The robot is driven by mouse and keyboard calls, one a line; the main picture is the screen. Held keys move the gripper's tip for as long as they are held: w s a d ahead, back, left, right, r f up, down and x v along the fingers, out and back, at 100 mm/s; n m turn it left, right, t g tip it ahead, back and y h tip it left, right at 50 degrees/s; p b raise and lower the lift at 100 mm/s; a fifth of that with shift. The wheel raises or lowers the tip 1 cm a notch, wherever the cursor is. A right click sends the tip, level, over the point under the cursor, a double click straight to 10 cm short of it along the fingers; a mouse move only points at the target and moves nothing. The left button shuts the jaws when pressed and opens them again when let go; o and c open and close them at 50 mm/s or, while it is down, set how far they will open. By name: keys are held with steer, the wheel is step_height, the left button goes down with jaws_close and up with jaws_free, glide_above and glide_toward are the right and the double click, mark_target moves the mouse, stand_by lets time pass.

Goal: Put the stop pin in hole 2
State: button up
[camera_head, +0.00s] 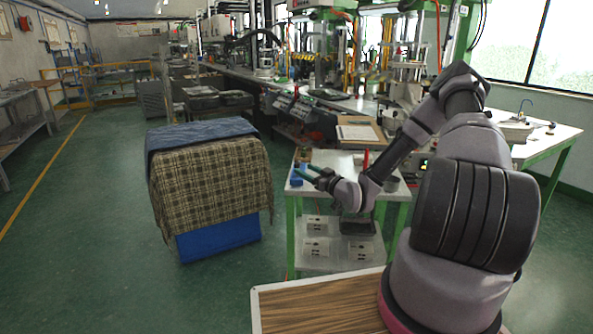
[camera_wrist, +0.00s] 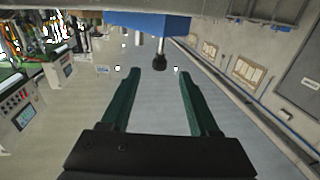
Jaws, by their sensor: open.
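A blue block (camera_head: 297,178) stands at the left end of the small green-framed cart's top. It also shows at the top edge of the wrist view (camera_wrist: 148,22). Two pins stick out of it in the wrist view: a short metal one (camera_wrist: 139,39) and a longer pin with a dark knobbed end (camera_wrist: 160,62). I cannot tell for sure which is the stop pin. My gripper (camera_head: 308,172) is open and empty by the block, its green fingers (camera_wrist: 160,75) spread. The knobbed pin lines up between the fingertips, apparently a little beyond them. Hole 2 cannot be made out.
The cart's top (camera_head: 341,164) also carries a red upright item (camera_head: 366,160) and a small brown item (camera_head: 304,155). Bins stand on its lower shelf. A cloth-covered blue box (camera_head: 215,180) stands to the left, with open floor between. A long machine bench lies behind.

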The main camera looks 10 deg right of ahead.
mark_target(297, 166)
steer(key=x, duration=0.5)
steer(key=shift+w+a+f, duration=0.15)
steer(key=shift+w, duration=0.25)
steer(key=shift+c, duration=0.4)
jaws_close()
